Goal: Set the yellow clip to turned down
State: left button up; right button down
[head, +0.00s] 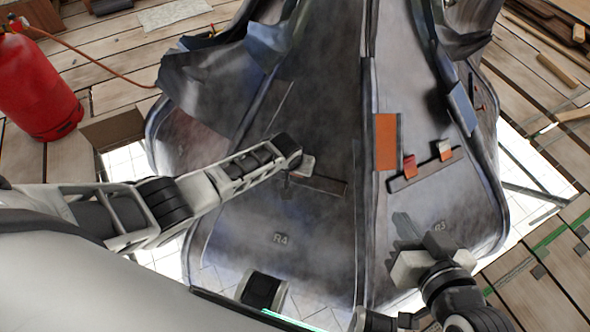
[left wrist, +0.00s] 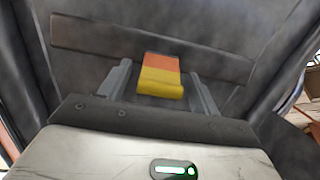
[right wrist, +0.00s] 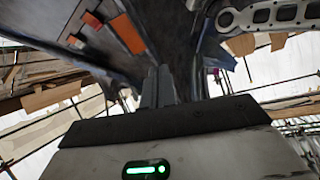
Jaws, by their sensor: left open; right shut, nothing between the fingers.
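The yellow clip (left wrist: 161,87) shows in the left wrist view, with an orange upper part and a yellow lower part ending in a rounded edge. It sits on a dark strip (left wrist: 90,40) fixed to the grey metal panel. My left gripper (left wrist: 159,70) is open, one finger on each side of the clip, with gaps between. In the head view my left gripper (head: 299,172) is over the strip on the R4 panel and hides the clip. My right gripper (head: 404,226) is shut and empty, low over the right panel; its closed fingers show in the right wrist view (right wrist: 159,82).
The right panel carries another strip (head: 427,172) with a red clip (head: 409,166) and a grey and orange clip (head: 445,151). An orange plate (head: 386,141) is on the seam between panels. A red cylinder (head: 38,88) stands at the left on wooden planks.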

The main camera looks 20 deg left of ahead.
pick_arm(q)
jog(key=c, duration=1)
jog(key=shift+w+g+b, duration=0.45)
jog(key=shift+g, duration=0.05)
jog(key=w+f+g+b, duration=0.1)
jog(key=g+b, duration=0.1)
jog(key=b, duration=0.1)
jog(key=shift+b, duration=0.4)
jog(key=g+b, duration=0.1)
jog(key=b, duration=0.2)
jog(key=shift+w+g, duration=0.2)
jog(key=shift+g, duration=0.1)
jog(key=shift+r+g+b, duration=0.15)
jog(key=shift+g+b, duration=0.25)
jog(key=shift+b, duration=0.25)
jog(key=shift+r, duration=0.2)
pick_arm(e)
jog(key=r+t+y, duration=0.1)
jog(key=a+r+m+t+y, duration=0.2)
jog(key=r, duration=0.1)
jog(key=shift+w+a, duration=0.15)
jog(key=shift+a, duration=0.1)
